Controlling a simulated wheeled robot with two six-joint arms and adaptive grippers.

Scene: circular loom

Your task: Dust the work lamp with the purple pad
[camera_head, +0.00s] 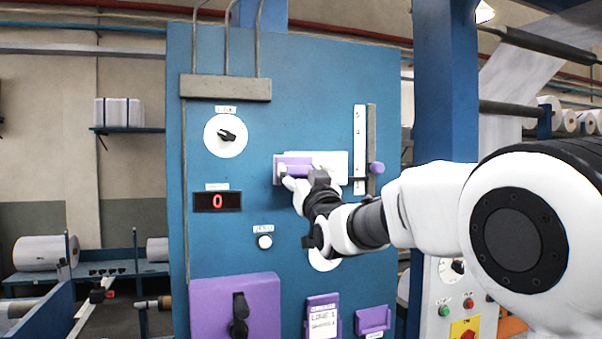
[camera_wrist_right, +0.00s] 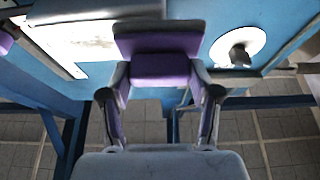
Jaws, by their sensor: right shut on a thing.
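The purple pad (camera_head: 294,166) is held in my right gripper (camera_head: 290,181), in front of the blue panel at the left end of a white rectangular plate (camera_head: 330,160), which appears to be the work lamp. In the right wrist view the pad (camera_wrist_right: 160,68) sits between the two fingers of the gripper (camera_wrist_right: 160,78). There the bright white plate (camera_wrist_right: 72,38) lies to the left of the pad and carries grey smudges. The pad hides part of the plate in the head view; I cannot tell whether they touch. My left gripper is not in view.
The blue panel (camera_head: 225,240) carries a round dial (camera_head: 226,135), a red number display (camera_head: 218,201), a slider with a purple knob (camera_head: 376,168) and a purple box (camera_head: 235,303) with a black handle. A blue post (camera_head: 446,80) stands to the right.

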